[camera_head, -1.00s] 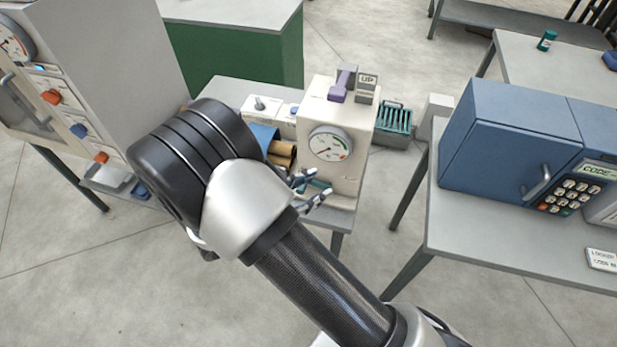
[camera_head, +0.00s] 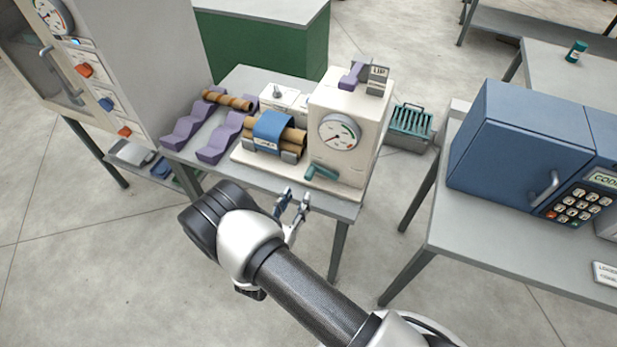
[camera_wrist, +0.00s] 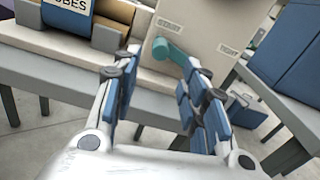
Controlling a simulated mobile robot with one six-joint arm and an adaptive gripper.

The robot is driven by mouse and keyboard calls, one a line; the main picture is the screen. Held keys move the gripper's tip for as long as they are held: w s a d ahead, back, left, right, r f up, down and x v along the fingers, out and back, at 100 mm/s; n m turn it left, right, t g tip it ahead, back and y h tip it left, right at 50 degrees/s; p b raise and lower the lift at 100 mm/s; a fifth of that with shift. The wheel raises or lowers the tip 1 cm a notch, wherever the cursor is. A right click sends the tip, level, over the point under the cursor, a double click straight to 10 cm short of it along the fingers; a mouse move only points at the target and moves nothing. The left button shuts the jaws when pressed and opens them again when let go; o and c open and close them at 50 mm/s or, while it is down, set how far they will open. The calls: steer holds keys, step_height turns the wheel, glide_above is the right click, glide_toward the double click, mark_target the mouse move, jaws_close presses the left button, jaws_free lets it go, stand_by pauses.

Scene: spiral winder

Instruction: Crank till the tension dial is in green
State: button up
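The cream winder (camera_head: 352,115) stands on a grey table. Its round tension dial (camera_head: 339,132) has a green arc at the upper right; the needle appears to point to the lower left, outside the green. The teal crank (camera_head: 321,172) is low on the winder's front, and it shows in the wrist view (camera_wrist: 171,51) between the labels START and TIGHT, its knob end toward START. My gripper (camera_head: 293,200) is in front of the table edge, short of the crank. In the wrist view my gripper (camera_wrist: 152,88) has its blue-padded fingers apart with nothing between them.
Brown tubes under a blue wrap (camera_head: 272,127) lie left of the dial. Purple racks (camera_head: 218,138) stand further left. A purple lever (camera_head: 353,75) beside an UP sign tops the winder. A blue keypad cabinet (camera_head: 520,140) stands right; floor is clear in front.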

mark_target(307, 179)
steer(key=b+x, duration=0.1)
steer(key=x, duration=0.8)
steer(key=shift+w+d, duration=0.1)
steer(key=shift+w, duration=0.2)
jaws_close()
stand_by(0.3)
